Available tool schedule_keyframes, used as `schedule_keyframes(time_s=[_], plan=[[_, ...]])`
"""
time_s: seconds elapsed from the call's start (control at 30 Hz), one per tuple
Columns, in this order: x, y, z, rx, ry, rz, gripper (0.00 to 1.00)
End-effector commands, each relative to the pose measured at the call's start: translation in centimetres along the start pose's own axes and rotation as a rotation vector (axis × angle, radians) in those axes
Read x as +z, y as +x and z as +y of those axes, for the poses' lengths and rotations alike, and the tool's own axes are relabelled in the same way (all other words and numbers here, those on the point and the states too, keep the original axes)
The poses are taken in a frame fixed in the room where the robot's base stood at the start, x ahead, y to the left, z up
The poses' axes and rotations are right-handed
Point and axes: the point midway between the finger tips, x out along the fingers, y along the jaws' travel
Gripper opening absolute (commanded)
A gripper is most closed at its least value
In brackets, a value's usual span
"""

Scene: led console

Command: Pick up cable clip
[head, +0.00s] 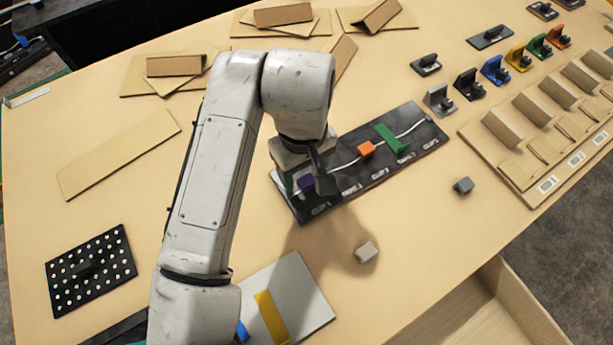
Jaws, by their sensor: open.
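My gripper (311,184) is open and points down over the left end of a black board (345,190). An orange clip (366,149) and a longer green piece (391,138) sit along a white cable (347,165) on the same board. The wrist and fingers hide part of the board's left end. Two loose grey blocks lie on the table, one near the front (366,252) and one to the right (463,185).
A wooden rack (530,185) with slots stands at right, with several coloured brackets (494,70) behind it. A dotted black panel (90,270) lies at left. A grey plate (300,290) with a yellow strip (271,318) lies in front. An open drawer (490,315) is at lower right.

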Motion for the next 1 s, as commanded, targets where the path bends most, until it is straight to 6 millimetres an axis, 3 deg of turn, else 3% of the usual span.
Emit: schedule_keyframes(time_s=[0.3, 0.9, 1.0], plan=[[0.0, 0.56, 0.01, 0.001, 0.0, 0.001, 0.61], [-0.01, 0.52, 0.01, 0.001, 0.0, 0.001, 0.03], [-0.01, 0.51, 0.01, 0.001, 0.0, 0.001, 0.0]])
